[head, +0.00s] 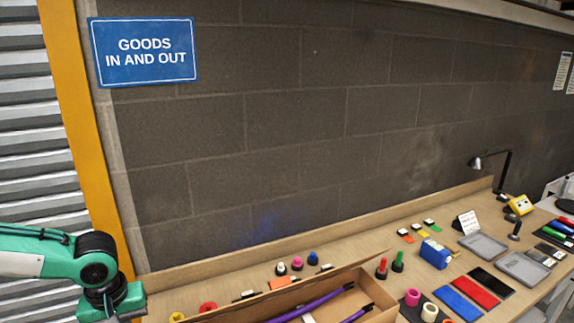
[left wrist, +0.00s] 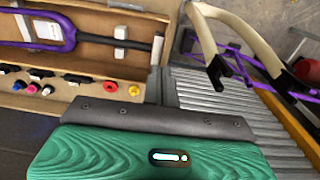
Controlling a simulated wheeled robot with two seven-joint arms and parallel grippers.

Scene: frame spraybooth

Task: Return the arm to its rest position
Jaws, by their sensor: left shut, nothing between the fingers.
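My left arm comes in from the left edge of the head view, in white, green and black. My left gripper (head: 112,306) is at the lower left, beside the left end of the bench and partly cut off by the frame's bottom edge. It is shut with nothing held. In the left wrist view its green body (left wrist: 150,152) and dark front edge fill the bottom. An open cardboard box with a purple tubular frame (left wrist: 45,42) in it shows beyond the gripper, apart from it. My right arm and right gripper are not in view.
The wooden bench (head: 345,248) runs along a dark block wall (head: 300,120). The cardboard box (head: 290,297) stands on it, among several small coloured parts. A yellow post (head: 85,130) and a roller shutter (head: 30,130) are at the left. Another purple frame (left wrist: 232,62) is at right in the wrist view.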

